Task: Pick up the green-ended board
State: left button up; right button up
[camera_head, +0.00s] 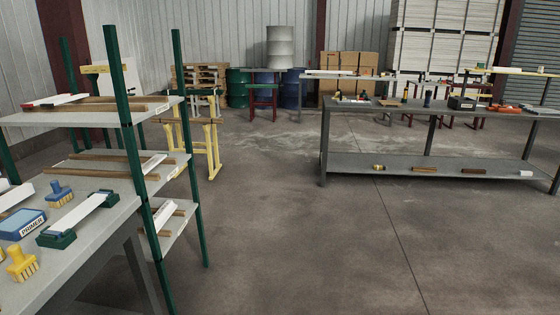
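A long white board (78,217) lies at a slant on the near grey table at the lower left. It has a dark green piece at each end, one near (57,239) and one far (104,198). I cannot tell whether the green pieces are part of the board or blocks under it. Neither of my grippers shows in this view.
A blue primer box (22,224), a yellow brush (22,263) and a blue brush (60,193) are around the board on the near table (95,252). A green-posted shelf rack (122,75) stands just behind. A long workbench (400,172) stands at the right. The middle floor is clear.

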aim_at(147, 166)
jog(key=i, duration=2.2)
jog(key=i+l+u, duration=0.1)
jog(key=i+u, duration=0.4)
jog(key=i+l+u, duration=0.3)
jog(key=i+u, duration=0.2)
jog(key=i+l+u, duration=0.45)
jog(key=i+l, duration=0.1)
